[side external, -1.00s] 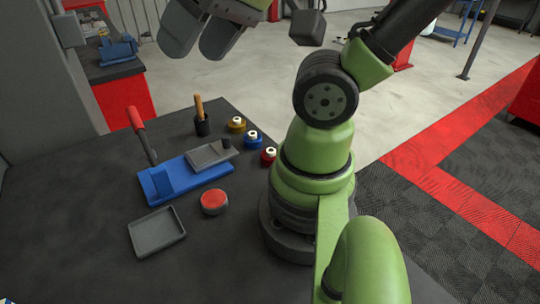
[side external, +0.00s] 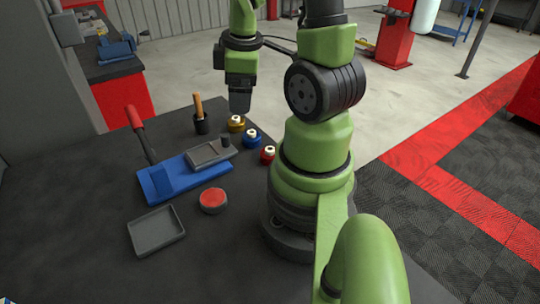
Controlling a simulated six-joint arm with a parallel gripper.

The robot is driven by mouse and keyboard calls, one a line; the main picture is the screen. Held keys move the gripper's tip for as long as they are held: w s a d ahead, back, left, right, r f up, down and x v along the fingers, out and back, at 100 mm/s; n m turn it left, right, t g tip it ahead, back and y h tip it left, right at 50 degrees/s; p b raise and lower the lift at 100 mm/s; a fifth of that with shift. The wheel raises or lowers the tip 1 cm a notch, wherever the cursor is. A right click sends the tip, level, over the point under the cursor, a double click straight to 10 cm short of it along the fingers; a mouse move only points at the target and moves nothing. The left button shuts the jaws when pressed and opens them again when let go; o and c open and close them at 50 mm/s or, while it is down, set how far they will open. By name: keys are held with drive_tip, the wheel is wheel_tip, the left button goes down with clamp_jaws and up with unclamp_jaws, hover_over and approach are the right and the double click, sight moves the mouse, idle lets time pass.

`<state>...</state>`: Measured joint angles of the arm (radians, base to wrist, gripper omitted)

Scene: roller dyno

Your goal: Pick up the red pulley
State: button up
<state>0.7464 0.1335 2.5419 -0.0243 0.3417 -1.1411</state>
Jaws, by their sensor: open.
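The red pulley (side external: 267,154) stands on the dark bench just left of my arm's base, its right side close to or partly behind the base. It has a pale centre on top. A blue pulley (side external: 252,139) and a yellow pulley (side external: 236,124) stand in a line behind it. My gripper (side external: 240,108) points down above and behind the pulleys, near the blue and yellow ones in the picture. It is open and holds nothing that I can see. The gap between its fingers is hard to make out from this side.
A blue fixture (side external: 185,178) with a red-handled lever (side external: 140,135) lies left of the pulleys and carries a grey tray (side external: 208,153). A dark cup (side external: 201,124) with a wooden handle stands behind. A red-topped round pot (side external: 212,201) and an empty grey tray (side external: 156,232) sit in front.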

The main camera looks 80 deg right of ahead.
sight(270, 149)
drive_tip(key=s+d+f+n, duration=0.1)
drive_tip(key=f, duration=0.1)
drive_tip(key=s+f+n+g, duration=0.1)
drive_tip(key=s+f, duration=0.1)
drive_tip(key=s+d+f+n+y, duration=0.1)
drive_tip(key=s+f, duration=0.1)
drive_tip(key=shift+s+d+f+g, duration=0.15)
drive_tip(key=shift+d+f+g, duration=0.1)
drive_tip(key=shift+d+g, duration=0.05)
drive_tip(key=shift+f, duration=4.95)
drive_tip(key=c, duration=1.1)
drive_tip(key=shift+o, duration=0.2)
